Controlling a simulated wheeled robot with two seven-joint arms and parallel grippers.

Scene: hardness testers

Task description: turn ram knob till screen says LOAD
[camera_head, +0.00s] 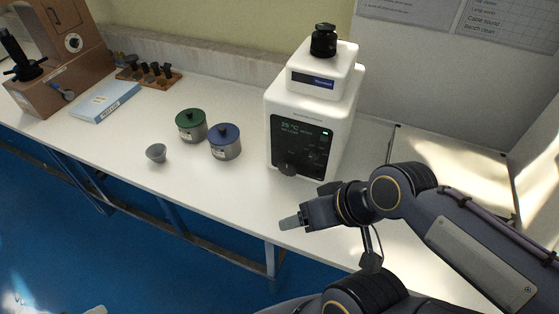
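A white machine (310,110) stands on the bench with a black front panel. Its lit screen (290,127) reads about "25 °C"; the smaller line under it is too small to read. A dark knob (288,169) sits low on the front panel, and a black ribbed knob (324,40) stands on top. I cannot tell which one is the ram knob. My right gripper (290,222) is at the bench's front edge, below the front knob and apart from it. Its fingers are seen side-on, so their opening is unclear.
A green-lidded pot (191,126), a blue-lidded pot (225,143) and a small grey cup (156,153) stand left of the machine. A blue-white box (105,102), a wooden rack (150,74) and a brown machine (62,60) are farther left. The bench front is clear.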

